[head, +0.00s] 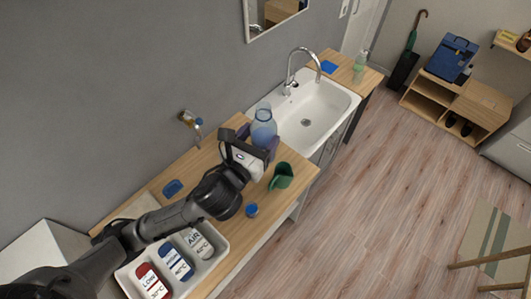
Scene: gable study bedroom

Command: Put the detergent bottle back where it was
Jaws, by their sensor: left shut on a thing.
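The detergent bottle, which I take to be the translucent blue bottle (263,122), stands about upright at the sink's near left corner in the head view. My left gripper (256,142) is shut on it from the near side, and hides its lower part. I cannot tell whether its base touches the wooden counter (215,157). My right gripper is not in view.
A green cup (281,177) and a small blue cap (252,210) are close right of my left arm. A blue item (173,187) lies left of it. A white tray (217,236) holds labelled pieces at the front. The white sink (325,108) lies beyond the bottle.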

